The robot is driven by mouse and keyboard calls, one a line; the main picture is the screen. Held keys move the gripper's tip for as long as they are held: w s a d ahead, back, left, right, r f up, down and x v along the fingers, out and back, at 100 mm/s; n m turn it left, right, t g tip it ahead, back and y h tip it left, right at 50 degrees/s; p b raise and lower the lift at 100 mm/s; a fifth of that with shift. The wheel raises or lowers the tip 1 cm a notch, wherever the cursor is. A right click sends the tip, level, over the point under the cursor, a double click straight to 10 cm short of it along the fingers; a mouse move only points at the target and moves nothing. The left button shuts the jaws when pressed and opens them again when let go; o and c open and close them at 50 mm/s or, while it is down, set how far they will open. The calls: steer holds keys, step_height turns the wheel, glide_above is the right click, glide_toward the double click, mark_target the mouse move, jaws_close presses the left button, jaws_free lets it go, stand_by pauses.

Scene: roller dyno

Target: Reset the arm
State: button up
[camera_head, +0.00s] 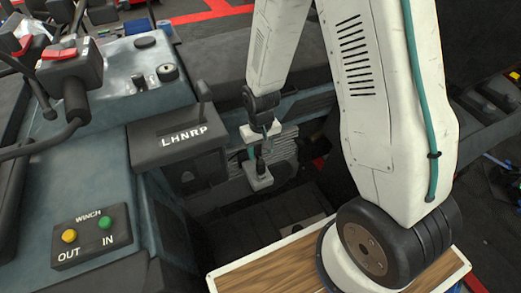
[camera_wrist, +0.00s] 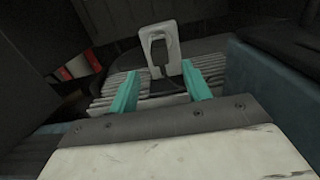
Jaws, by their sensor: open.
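My arm reaches down from the top of the head view, with its white links in front of the vehicle. My gripper (camera_wrist: 156,88) shows in the wrist view as two teal fingers, apart, with nothing held between them. In the head view the gripper end is small and partly unclear, low beside the dark console.
The gear selector box (camera_head: 182,137) marked LHNRP is left of my gripper. The winch button box (camera_head: 84,236) has yellow and green buttons. Handlebar controls (camera_head: 68,65) are at upper left. A ribbed grey part (camera_head: 284,145) lies close behind the gripper. The space around it is tight.

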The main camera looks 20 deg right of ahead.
stand_by(0.6)
steer(key=shift+s, duration=0.2)
steer(key=s+d+r, duration=0.1)
steer(key=s+r, duration=0.6)
steer(key=r, duration=0.3)
steer(key=s+d+r, duration=0.1)
steer(key=s+r, duration=0.6)
steer(key=r, duration=0.4)
steer(key=s+d+r+t, duration=0.1)
steer(key=s+r, duration=0.6)
steer(key=r, duration=0.3)
steer(key=shift+s+r, duration=0.4)
